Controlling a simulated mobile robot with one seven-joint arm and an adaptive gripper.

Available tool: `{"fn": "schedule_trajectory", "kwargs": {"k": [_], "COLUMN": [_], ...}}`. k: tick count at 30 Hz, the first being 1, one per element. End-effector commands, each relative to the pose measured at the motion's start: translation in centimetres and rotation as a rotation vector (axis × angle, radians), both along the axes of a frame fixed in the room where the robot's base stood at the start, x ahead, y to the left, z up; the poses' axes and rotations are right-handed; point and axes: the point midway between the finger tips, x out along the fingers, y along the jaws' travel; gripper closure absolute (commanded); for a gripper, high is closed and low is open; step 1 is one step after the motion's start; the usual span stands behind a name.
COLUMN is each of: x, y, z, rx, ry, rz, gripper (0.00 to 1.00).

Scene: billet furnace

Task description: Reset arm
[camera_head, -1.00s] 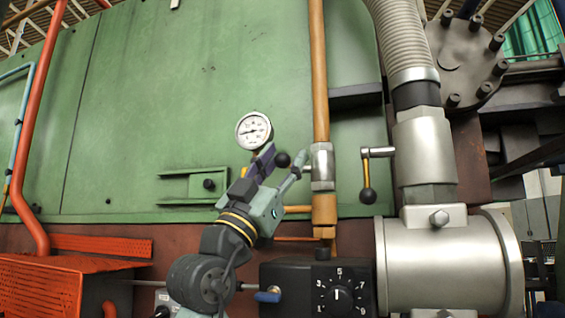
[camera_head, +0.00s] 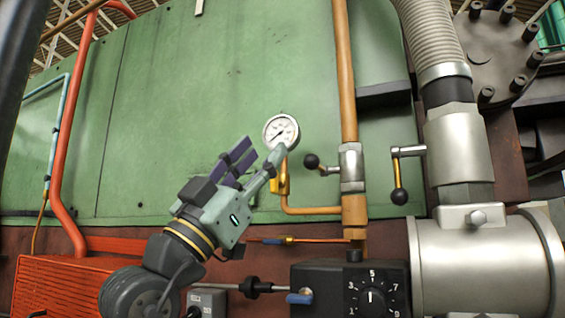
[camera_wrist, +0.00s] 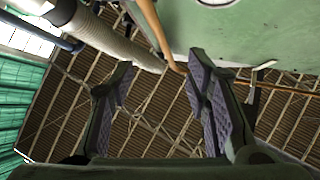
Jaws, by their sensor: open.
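My gripper (camera_head: 262,157) is open and empty in the head view, pointing up and right in front of the green panel (camera_head: 150,120). One finger's tip overlaps the lower edge of the round pressure gauge (camera_head: 281,132) in the picture; I cannot tell the distance between them. The black-ball valve handle (camera_head: 311,160) sticks out to the left of the steel valve (camera_head: 351,168), right of my gripper and apart from it in the picture. In the wrist view both fingers, with purple ribbed pads, stand wide apart with nothing between them (camera_wrist: 160,75).
A copper pipe (camera_head: 345,75) rises above the valve. A second lever (camera_head: 399,178) hangs beside a thick steel pipe (camera_head: 455,150) at right. A black dial box (camera_head: 350,288) is below. A red perforated box (camera_head: 60,285) and red pipe (camera_head: 70,150) are at left.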

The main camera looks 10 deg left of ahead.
Motion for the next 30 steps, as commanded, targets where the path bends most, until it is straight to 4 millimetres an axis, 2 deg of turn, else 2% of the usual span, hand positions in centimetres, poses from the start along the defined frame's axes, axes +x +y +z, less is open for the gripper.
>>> {"fn": "schedule_trajectory", "kwargs": {"k": [6, 22, 23, 26, 29, 30], "x": [-0.9, -0.9, -0.8, -0.9, -1.9, -2.9], "y": [0.7, 1.1, 1.5, 4.7, 10.3, 12.8], "z": [0.0, -0.1, -0.3, -1.4, -3.8, -5.0], "rx": [0.001, -0.007, -0.015, -0.075, -0.176, -0.221], "ry": [-0.001, -0.002, -0.004, -0.023, -0.067, -0.093], "rz": [-0.002, 0.009, 0.021, 0.111, 0.282, 0.368], "gripper": [0.56, 0.56, 0.56, 0.56, 0.56, 0.56]}}
